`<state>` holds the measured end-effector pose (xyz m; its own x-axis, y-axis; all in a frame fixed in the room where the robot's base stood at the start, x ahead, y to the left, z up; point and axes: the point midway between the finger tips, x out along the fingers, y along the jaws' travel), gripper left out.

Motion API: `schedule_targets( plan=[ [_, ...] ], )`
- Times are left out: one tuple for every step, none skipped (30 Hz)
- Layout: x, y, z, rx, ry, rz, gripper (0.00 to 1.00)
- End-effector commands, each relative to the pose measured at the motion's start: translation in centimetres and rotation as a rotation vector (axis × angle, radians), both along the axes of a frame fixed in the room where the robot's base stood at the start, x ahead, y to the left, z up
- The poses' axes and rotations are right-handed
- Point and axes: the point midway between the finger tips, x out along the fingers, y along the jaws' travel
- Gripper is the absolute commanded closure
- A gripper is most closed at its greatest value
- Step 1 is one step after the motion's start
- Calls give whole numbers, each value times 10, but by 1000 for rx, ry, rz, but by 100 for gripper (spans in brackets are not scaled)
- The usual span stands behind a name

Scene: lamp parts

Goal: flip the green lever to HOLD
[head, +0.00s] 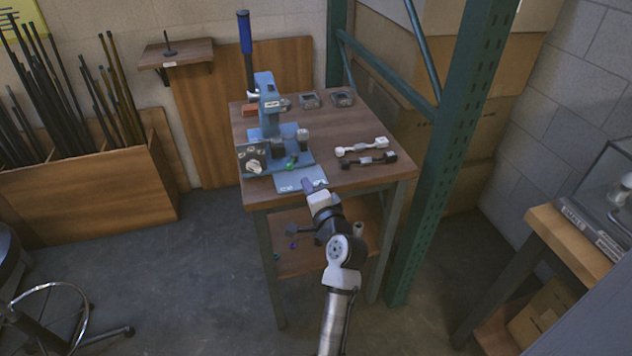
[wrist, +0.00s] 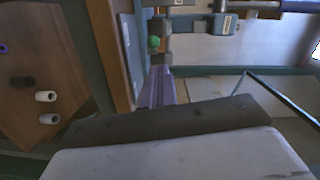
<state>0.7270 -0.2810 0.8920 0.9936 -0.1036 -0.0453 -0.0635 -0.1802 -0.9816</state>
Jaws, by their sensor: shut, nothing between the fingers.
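The green lever (head: 291,162) is a small green knob on the front of the blue bench fixture (head: 270,130). Its green ball (wrist: 153,43) also shows in the wrist view, just beyond my fingertips. My gripper (head: 307,184) has purple fingers, shut and empty, over the blue-grey front plate (head: 287,182). The fingers (wrist: 160,72) point toward the green ball in the wrist view, with a small gap seeming to lie between them. White markings on the plate are too small to read, and I cannot tell which position the lever is in.
A white knob (head: 254,168) sits left of the lever on the fixture. A white part (head: 360,148) and a black part (head: 369,160) lie to the right on the table (head: 395,170). A green rack post (head: 440,150) stands close on the right.

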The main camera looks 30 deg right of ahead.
Motion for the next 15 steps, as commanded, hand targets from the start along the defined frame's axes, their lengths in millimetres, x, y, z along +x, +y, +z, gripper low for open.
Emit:
schedule_targets(
  plan=[
    [-7, 10, -3, -1, -1, 1, 100],
    [-10, 15, -3, 0, 0, 1, 100],
    [-14, 21, -2, 0, -1, 1, 100],
    [-18, 25, -1, 0, -1, 1, 100],
    [-21, 29, -1, 0, 0, 0, 100],
    [-24, 34, 0, 0, 0, 0, 100],
    [-26, 37, 0, 1, 0, 1, 100],
    [-28, 40, 0, 0, 0, 1, 100],
    [-30, 43, 1, 0, 0, 1, 100],
    [-31, 44, 1, -1, 0, 1, 100],
    [-33, 46, 2, -1, 0, 0, 100],
    [-34, 47, 2, 0, 1, 0, 100],
    [-34, 48, 2, 0, 1, 0, 100],
    [-35, 48, 2, 0, 1, 0, 100],
    [-35, 49, 2, 0, 1, -1, 100]
  ],
)
